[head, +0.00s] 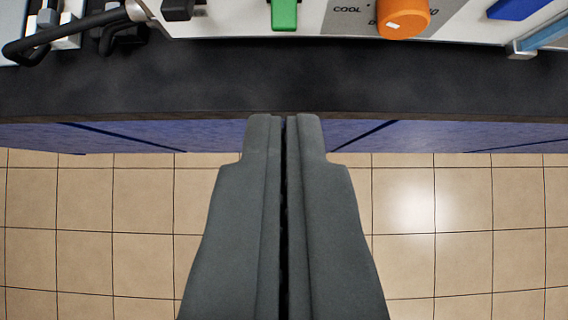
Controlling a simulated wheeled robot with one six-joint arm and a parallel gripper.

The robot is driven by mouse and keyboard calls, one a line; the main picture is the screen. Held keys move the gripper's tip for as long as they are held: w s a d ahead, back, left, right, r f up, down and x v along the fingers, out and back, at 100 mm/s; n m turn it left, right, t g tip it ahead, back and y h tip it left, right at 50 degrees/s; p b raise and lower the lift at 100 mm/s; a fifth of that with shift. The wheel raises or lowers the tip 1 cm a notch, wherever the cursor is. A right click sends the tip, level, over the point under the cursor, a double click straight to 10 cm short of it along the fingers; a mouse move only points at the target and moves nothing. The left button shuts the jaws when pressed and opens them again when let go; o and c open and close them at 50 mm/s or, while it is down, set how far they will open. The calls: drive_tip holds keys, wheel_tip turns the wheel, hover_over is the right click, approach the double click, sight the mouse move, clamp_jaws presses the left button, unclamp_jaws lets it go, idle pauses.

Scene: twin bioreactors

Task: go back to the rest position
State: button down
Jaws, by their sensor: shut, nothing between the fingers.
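My gripper (284,117) points forward from the bottom middle of the head view. Its two dark grey fingers lie side by side with only a thin dark gap, and nothing shows between them. In the picture the fingertips overlap the front edge of a black bench top (200,85). I cannot tell how far above or in front of the edge they are.
On the bench stands a white panel with an orange knob (404,18), a green switch (285,14) and a black switch (178,9). A black hose (40,44) is at the left. Blue cabinet fronts (130,134) are below. The tiled floor (110,230) is clear.

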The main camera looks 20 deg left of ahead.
idle(0.3)
drive_tip(key=s+d+r+m+t+h, duration=0.1)
drive_tip(key=s+d+r+t, duration=0.1)
drive_tip(key=s, duration=0.8)
drive_tip(key=s+d+r+m+t, duration=0.1)
drive_tip(key=s+d+r+t, duration=0.1)
drive_tip(key=s, duration=0.9)
drive_tip(key=s+d+r+m+t+h, duration=0.1)
drive_tip(key=s+t, duration=0.4)
drive_tip(key=s, duration=0.5)
drive_tip(key=d+r, duration=0.1)
drive_tip(key=d, duration=0.1)
drive_tip(key=shift+s+d+r+m+h, duration=0.25)
drive_tip(key=shift+s+d+m+h, duration=0.05)
drive_tip(key=shift+s, duration=0.05)
drive_tip(key=shift+w, duration=0.1)
